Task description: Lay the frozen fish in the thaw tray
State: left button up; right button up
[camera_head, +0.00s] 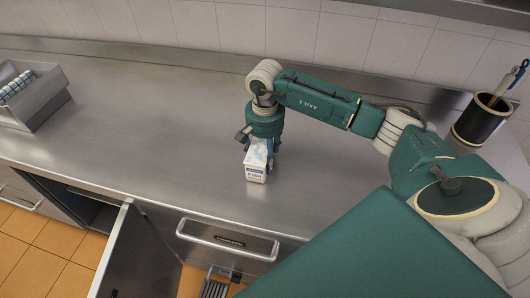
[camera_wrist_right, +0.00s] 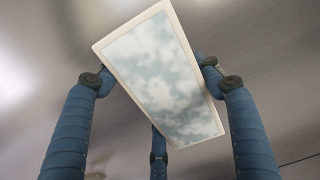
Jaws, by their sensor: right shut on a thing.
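A small white box with a pale blue, cloudy top, which I take to be the frozen fish (camera_head: 256,172), is at my right gripper (camera_head: 260,148) over the middle of the steel counter. Its front has a small printed label, too small to read surely. In the right wrist view the box (camera_wrist_right: 165,80) sits tilted between the blue fingers of my right gripper (camera_wrist_right: 160,100), which is shut on it. I cannot tell whether the box touches the counter. A metal tray (camera_head: 45,103) stands at the far left; I cannot tell whether it is the thaw tray. My left gripper is not in view.
Rolled striped cloths (camera_head: 17,86) lie in the metal tray. A dark pot (camera_head: 484,119) with utensils stands at the right. A cabinet door (camera_head: 135,258) hangs open below the counter's front edge. The counter (camera_head: 150,130) between tray and box is clear.

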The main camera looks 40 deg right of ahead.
jog(key=shift+f, duration=0.1)
jog(key=o, duration=1.9)
